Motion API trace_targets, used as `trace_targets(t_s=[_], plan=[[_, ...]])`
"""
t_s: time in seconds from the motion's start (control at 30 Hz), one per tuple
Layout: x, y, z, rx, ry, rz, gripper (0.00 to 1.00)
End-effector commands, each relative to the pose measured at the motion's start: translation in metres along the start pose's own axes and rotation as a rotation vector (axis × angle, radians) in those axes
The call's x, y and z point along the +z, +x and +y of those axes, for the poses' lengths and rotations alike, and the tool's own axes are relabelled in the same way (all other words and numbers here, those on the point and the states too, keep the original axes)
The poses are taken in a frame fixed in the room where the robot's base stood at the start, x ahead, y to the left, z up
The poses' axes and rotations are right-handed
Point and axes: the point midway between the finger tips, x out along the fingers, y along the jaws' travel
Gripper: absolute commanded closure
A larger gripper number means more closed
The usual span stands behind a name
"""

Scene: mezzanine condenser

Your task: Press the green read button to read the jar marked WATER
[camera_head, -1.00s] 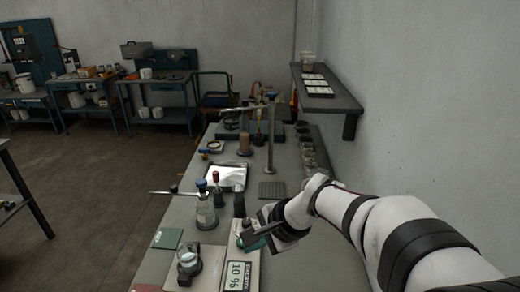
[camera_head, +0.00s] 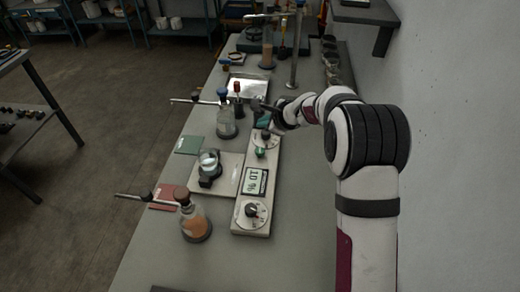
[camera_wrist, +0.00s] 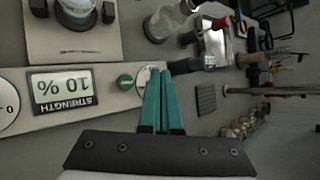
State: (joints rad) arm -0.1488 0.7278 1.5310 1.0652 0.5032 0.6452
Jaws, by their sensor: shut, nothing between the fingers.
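The green read button (camera_head: 261,153) sits on the long pale meter strip, beyond its screen (camera_head: 255,182), which reads 10 %. In the wrist view the button (camera_wrist: 125,82) is just left of my fingertips. My gripper (camera_wrist: 160,73) is shut and empty, its teal fingers together over a white dial (camera_wrist: 146,76) that they partly hide. In the head view my gripper (camera_head: 264,122) is at the strip's far end, apart from the button. A jar of clear contents (camera_head: 209,162) stands on the pale plate left of the strip. I cannot read a WATER mark on any jar.
A second dial (camera_head: 252,213) is at the strip's near end. A flask of orange contents (camera_head: 195,225) stands near left, and a clear flask (camera_head: 227,125) farther back. Green (camera_head: 189,145) and red (camera_head: 170,196) cards lie left. A tray (camera_head: 248,87) is behind.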

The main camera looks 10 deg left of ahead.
Motion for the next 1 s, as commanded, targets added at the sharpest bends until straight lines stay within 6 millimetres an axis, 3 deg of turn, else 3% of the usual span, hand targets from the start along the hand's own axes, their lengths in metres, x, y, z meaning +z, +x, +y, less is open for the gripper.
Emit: trace_targets(t_s=[0.53, 1.0], plan=[[-0.037, 0.051, 0.038, 0.003, 0.001, 0.001, 1.0], [-0.043, 0.058, 0.043, 0.001, -0.001, 0.001, 1.0]])
